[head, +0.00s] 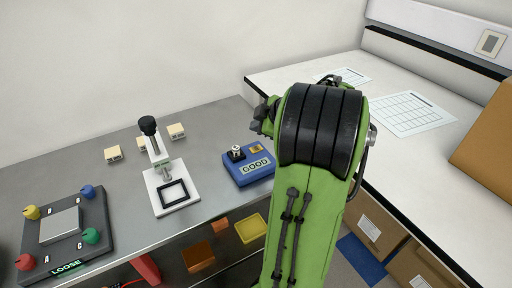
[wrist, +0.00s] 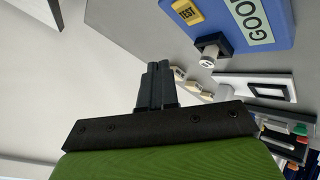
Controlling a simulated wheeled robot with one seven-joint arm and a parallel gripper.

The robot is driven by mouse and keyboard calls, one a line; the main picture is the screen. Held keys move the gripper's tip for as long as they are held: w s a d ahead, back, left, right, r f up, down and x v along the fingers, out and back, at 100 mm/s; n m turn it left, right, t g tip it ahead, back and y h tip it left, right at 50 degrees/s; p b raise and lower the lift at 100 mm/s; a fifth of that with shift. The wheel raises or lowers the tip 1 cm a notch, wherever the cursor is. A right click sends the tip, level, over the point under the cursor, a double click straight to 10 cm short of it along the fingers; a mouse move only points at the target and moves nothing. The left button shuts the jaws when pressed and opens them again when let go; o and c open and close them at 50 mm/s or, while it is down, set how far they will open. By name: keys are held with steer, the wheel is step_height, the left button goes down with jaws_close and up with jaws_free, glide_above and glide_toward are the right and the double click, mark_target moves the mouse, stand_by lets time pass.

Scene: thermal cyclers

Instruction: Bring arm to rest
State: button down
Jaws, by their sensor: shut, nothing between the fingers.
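My green arm rises in front of the benches in the head view, with its black-banded joint over the corner between the grey bench (head: 110,170) and the white bench. My gripper (wrist: 155,68) shows in the wrist view with its dark fingers together and nothing between them. It is apart from the blue box (wrist: 262,20) marked GOOD, which lies to its upper right. In the head view my arm hides the gripper's fingers.
The blue box (head: 236,176) sits on the grey bench. Left of it stand a white press (head: 190,200), several small beige blocks (head: 113,153) and a dark device (head: 95,246) reading LOOSE with coloured knobs. Paper sheets (head: 408,112) lie on the white bench (head: 420,165); cardboard boxes (head: 372,225) stand below.

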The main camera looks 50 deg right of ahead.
stand_by(0.5)
steer(key=s+a+r+m+g+y, duration=0.1)
steer(key=s+a+r+m, duration=0.1)
steer(key=a, duration=0.9)
steer(key=s+a+r+m+g, duration=0.1)
steer(key=a+r, duration=0.1)
steer(key=a, duration=0.9)
steer(key=s+a+f+m+g, duration=0.25)
steer(key=s+a+m, duration=0.4)
steer(key=s, duration=0.75)
step_height(320, 180, up, 12)
steer(key=a+n+p, duration=0.1)
steer(key=p, duration=1.1)
steer(key=shift+a+n+t, duration=0.25)
steer(key=shift+n+t, duration=0.1)
steer(key=shift+t, duration=0.1)
steer(key=shift+w, duration=0.1)
